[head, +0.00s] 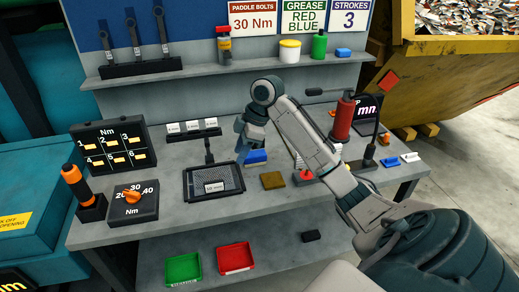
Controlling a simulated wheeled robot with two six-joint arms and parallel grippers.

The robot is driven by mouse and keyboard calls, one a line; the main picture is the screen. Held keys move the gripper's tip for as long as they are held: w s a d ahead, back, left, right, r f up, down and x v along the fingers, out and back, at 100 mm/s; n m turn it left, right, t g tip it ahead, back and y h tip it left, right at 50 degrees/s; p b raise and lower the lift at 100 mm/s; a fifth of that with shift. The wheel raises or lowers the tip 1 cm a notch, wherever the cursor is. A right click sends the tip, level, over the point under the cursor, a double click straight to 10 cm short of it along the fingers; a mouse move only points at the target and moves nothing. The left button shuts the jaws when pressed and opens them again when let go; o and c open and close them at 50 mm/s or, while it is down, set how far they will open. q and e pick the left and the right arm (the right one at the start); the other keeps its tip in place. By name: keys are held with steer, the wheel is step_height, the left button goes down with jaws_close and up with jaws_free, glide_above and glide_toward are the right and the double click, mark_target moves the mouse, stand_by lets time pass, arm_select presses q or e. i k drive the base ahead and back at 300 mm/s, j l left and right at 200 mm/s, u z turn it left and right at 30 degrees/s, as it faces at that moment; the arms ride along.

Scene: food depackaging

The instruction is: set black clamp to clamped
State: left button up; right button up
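No part is plainly recognisable as the black clamp. A black upright handle (208,150) stands at the back of a black mesh tray (190,190) on the bench, but I cannot tell whether it is the clamp or how it is set. My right arm hides part of the bench's right side. My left gripper is out of view.
A torque panel (112,146), a dial box (134,204) and an orange-handled tool (77,183) stand at left. A red cylinder (343,118) and black stand (371,140) are at right. Green (183,269) and red (235,258) bins lie below.

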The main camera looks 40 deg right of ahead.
mark_target(206, 141)
steer(key=z, duration=1.3)
